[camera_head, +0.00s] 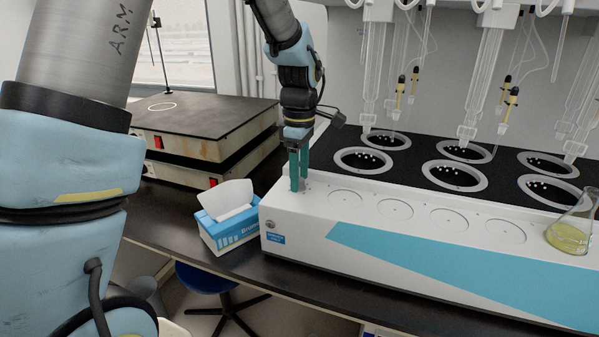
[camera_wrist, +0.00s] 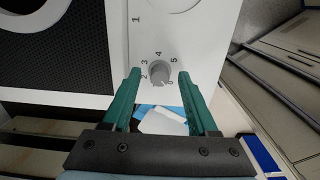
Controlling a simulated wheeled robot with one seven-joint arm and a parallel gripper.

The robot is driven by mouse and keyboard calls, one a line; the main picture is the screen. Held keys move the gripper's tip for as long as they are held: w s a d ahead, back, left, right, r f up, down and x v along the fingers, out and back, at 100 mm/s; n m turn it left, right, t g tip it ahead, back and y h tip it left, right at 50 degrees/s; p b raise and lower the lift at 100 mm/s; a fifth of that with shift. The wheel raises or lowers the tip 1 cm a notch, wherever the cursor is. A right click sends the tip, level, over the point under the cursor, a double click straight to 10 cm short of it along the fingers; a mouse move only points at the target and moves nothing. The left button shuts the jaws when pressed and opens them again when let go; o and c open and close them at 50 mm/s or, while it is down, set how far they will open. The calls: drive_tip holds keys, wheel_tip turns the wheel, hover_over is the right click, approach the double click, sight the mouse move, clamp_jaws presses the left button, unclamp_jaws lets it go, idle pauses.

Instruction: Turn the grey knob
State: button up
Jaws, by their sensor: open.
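The grey knob (camera_wrist: 159,75) is a small round dial with printed numbers around it, on the white top panel of the distiller (camera_wrist: 200,38). In the wrist view it appears between the two green fingertips of my gripper (camera_wrist: 160,82), with a gap on each side. I cannot tell whether the tips are down at its height. In the head view my gripper (camera_head: 299,187) points straight down over the left end of the white distiller (camera_head: 300,222). The fingers are apart and hold nothing. They mostly hide the knob there.
A blue and white tissue box (camera_head: 232,225) stands left of the distiller. Stacked hot plates (camera_head: 200,125) lie behind it. Black heating wells (camera_head: 372,160) and glass tubes (camera_head: 485,80) stand behind the panel. A flask (camera_head: 572,235) with yellow liquid sits at the right.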

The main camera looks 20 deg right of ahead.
clamp_jaws()
idle(0.5)
